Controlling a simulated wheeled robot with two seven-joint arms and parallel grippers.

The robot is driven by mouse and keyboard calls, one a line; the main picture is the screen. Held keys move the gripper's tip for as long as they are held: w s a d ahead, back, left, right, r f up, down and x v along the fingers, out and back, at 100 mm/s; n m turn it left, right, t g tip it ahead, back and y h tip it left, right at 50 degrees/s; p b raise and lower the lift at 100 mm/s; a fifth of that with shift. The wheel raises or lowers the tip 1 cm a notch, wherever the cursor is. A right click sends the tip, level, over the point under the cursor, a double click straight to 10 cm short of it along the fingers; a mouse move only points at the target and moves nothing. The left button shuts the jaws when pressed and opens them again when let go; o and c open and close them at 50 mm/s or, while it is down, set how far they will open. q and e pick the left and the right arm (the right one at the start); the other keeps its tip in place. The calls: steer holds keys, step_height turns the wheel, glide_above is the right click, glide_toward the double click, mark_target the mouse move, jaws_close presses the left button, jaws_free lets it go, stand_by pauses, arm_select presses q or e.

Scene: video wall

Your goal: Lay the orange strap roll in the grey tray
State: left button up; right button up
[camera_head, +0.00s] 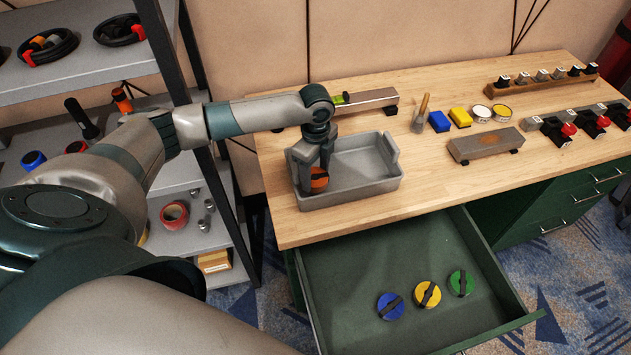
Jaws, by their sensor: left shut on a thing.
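The orange strap roll (319,181) has a dark band and is partly hidden by gripper fingers. My left gripper (314,176) points down and is shut on the roll. The grey tray (352,191) stands on the wooden bench near its front left edge. The gripper and roll are over the left part of the tray, inside its outline in the head view. I cannot tell whether the roll touches the tray floor. My right gripper is not in view.
An open green drawer (345,262) below the bench holds a blue roll (390,306), a yellow roll (427,294) and a green roll (461,283). A sanding block (486,145) lies right of the tray. A shelf rack (190,180) stands left. Bare bench lies between tray and block.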

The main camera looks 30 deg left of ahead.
mark_target(316, 177)
arm_select(q)
steer(key=shift+f+b, duration=1.55)
steer(key=shift+f, duration=0.15)
steer(key=o, duration=0.9)
steer(key=shift+f, duration=0.1)
steer(key=shift+r, duration=0.2)
step_height(316, 177, up, 10)
steer(key=b, duration=0.2)
steer(key=shift+r+b, duration=0.25)
steer(key=shift+b, duration=0.15)
steer(key=shift+r, duration=0.7)
